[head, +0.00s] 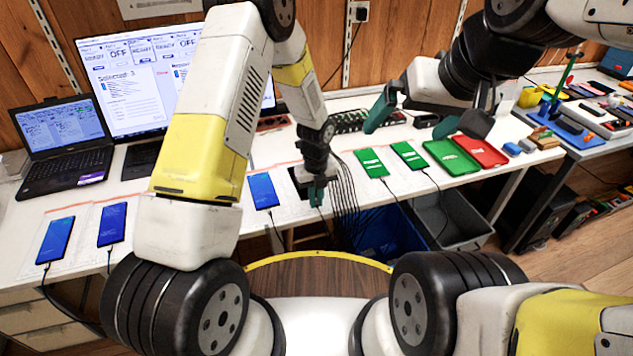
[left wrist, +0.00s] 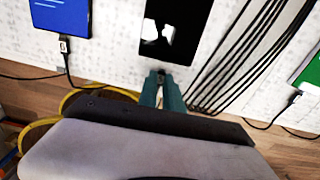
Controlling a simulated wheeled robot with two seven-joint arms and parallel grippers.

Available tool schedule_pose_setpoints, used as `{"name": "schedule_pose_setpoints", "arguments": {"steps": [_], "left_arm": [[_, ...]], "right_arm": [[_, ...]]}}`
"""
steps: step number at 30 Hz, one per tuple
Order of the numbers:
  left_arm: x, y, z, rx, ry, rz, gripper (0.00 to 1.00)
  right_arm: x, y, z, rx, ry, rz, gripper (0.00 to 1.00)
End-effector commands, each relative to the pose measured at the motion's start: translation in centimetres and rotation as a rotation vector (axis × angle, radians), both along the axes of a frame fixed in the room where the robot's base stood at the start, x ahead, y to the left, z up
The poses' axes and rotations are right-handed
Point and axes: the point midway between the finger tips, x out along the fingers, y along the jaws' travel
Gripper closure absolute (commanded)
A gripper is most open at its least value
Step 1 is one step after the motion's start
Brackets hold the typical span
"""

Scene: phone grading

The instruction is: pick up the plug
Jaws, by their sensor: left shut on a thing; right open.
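My left gripper (head: 316,195) is at the table's front edge, in front of a phone with a black screen (head: 297,182). In the left wrist view its teal fingers (left wrist: 162,82) are shut on a small dark plug (left wrist: 161,73) at the bottom end of that phone (left wrist: 176,28). The fingers hide most of the plug, and I cannot tell whether it touches the phone.
Blue-screened phones (head: 262,190) with cables lie to the left, green-screened phones (head: 371,163) to the right. A bundle of black cables (head: 346,205) hangs over the edge beside my left gripper. Green (head: 452,157) and red (head: 481,151) trays lie further right. Bins (head: 450,215) stand below.

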Motion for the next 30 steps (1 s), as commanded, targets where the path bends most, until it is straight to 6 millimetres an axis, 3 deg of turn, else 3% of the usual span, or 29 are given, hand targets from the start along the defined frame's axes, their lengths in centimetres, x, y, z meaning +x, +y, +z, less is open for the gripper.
{"name": "schedule_pose_setpoints", "arguments": {"steps": [9,17,30], "left_arm": [[0.0,0.0,0.6,0.000,-0.002,-0.001,1.00],[0.1,0.0,4.1,-0.003,-0.004,0.000,1.00],[-10.7,-0.1,5.0,0.001,0.001,-0.007,1.00]], "right_arm": [[0.0,0.0,0.0,0.000,0.000,0.000,0.00],[0.0,0.0,0.0,0.000,0.000,0.000,0.00],[0.0,0.0,0.0,0.000,0.000,0.000,0.00]]}}
